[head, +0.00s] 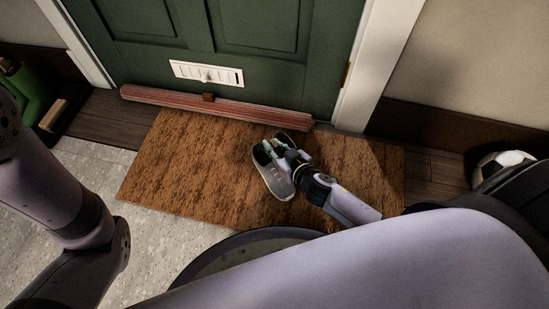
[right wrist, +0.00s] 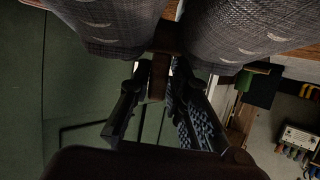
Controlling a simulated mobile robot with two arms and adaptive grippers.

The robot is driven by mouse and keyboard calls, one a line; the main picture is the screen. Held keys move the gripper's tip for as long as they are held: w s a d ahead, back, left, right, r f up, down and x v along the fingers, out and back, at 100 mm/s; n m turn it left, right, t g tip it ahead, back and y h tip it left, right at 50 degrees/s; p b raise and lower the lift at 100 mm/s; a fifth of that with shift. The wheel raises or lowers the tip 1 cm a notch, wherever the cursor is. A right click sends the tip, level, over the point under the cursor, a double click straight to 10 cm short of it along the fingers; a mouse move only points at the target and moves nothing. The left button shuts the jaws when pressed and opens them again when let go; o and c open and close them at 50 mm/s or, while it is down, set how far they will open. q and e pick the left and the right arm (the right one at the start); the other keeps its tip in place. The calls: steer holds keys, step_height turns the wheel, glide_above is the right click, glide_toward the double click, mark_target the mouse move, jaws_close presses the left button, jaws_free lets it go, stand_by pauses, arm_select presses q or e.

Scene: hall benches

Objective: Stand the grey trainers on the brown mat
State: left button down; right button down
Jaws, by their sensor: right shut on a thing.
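The grey trainers (head: 276,181) are over the brown mat (head: 190,165) in the head view, the near one pale-soled or pale-topped and the other partly hidden behind my gripper. My right gripper (head: 276,149) is shut on the trainers at their opening end. In the right wrist view both grey checked trainers fill the top, one left (right wrist: 105,25) and one right (right wrist: 235,30), with my fingers (right wrist: 168,72) between and below them. I cannot tell whether their soles touch the mat. My left arm shows at the left of the head view, but its gripper is out of view.
A green door (head: 262,75) stands behind the mat, with a reddish draught strip (head: 220,106) along its foot. A football (head: 500,165) lies at the right. Green boots (head: 25,95) stand at the far left. The mat's left part is clear.

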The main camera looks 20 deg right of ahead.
steer(key=shift+f+b, duration=0.35)
steer(key=shift+f, duration=0.2)
step_height(320, 180, down, 3)
steer(key=shift+f+b, duration=0.1)
steer(key=shift+b, duration=1.15)
steer(key=shift+r, duration=0.2)
steer(key=c, duration=1.5)
jaws_free()
